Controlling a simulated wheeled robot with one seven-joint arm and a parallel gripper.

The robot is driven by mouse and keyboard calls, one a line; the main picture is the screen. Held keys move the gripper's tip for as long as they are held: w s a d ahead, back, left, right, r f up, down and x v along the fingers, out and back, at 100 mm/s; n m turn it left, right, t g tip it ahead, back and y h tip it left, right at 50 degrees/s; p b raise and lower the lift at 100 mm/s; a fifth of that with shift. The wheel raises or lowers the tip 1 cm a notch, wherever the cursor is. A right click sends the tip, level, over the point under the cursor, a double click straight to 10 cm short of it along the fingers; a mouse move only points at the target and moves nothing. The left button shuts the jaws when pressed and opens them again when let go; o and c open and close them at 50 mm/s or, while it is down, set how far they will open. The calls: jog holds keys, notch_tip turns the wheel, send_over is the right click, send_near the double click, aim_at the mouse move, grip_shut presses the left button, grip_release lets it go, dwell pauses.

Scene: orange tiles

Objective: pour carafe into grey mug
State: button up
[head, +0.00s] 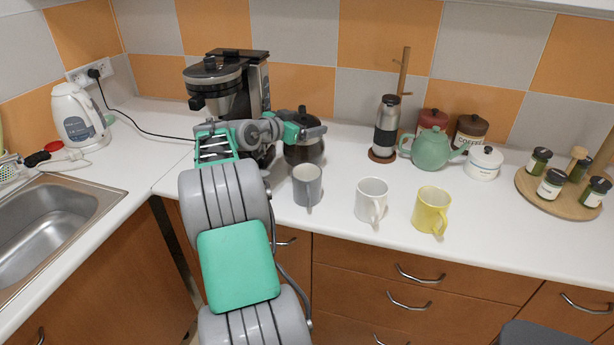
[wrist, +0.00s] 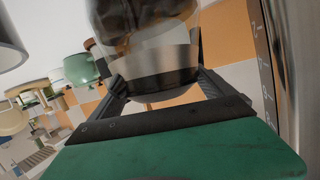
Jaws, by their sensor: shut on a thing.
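The carafe (head: 304,153) is dark glass with a black top and stands out just behind the grey mug in the head view. My gripper (head: 308,132) is shut on it near its upper part. In the wrist view the carafe (wrist: 160,62), with a metal band and dark contents, sits between my gripper's jaws (wrist: 160,88). It looks roughly upright in the head view; whether its base touches the counter I cannot tell. The grey mug (head: 307,187) stands upright on the counter, in front of the carafe. Its inside shows no clear contents.
A white mug (head: 371,200) and a yellow mug (head: 431,210) stand right of the grey mug. The coffee maker (head: 230,85) is behind my arm. A green teapot (head: 431,148), French press (head: 387,128) and white pot (head: 484,163) stand farther right. The counter's front edge is close.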

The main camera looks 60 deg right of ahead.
jog(key=shift+f+b, duration=0.4)
jog(key=a+h+b, duration=0.1)
jog(key=b, duration=0.1)
jog(key=s+a+m+b, duration=0.1)
jog(key=b, duration=0.2)
jog(key=a+h+b, duration=0.1)
jog(key=b, duration=0.2)
jog(key=shift+s+r+m+h, duration=0.25)
jog(key=shift+s+m+h, duration=0.05)
jog(key=shift+s+m, duration=0.1)
jog(key=a+r+m+h+b, duration=0.1)
jog(key=b, duration=0.1)
jog(key=s+a+r+m+h+b, duration=0.1)
jog(key=b, duration=0.1)
jog(key=s+a+r+m+g+h+b, duration=0.1)
jog(key=b, duration=0.2)
jog(key=shift+a+r, duration=0.15)
jog(key=shift+a, duration=0.2)
jog(key=shift+r, duration=0.2)
jog(key=shift+f, duration=0.15)
jog(key=shift+a+r+m+h, duration=0.1)
jog(key=shift+r+m+h, duration=0.1)
jog(key=shift+m+h, duration=0.1)
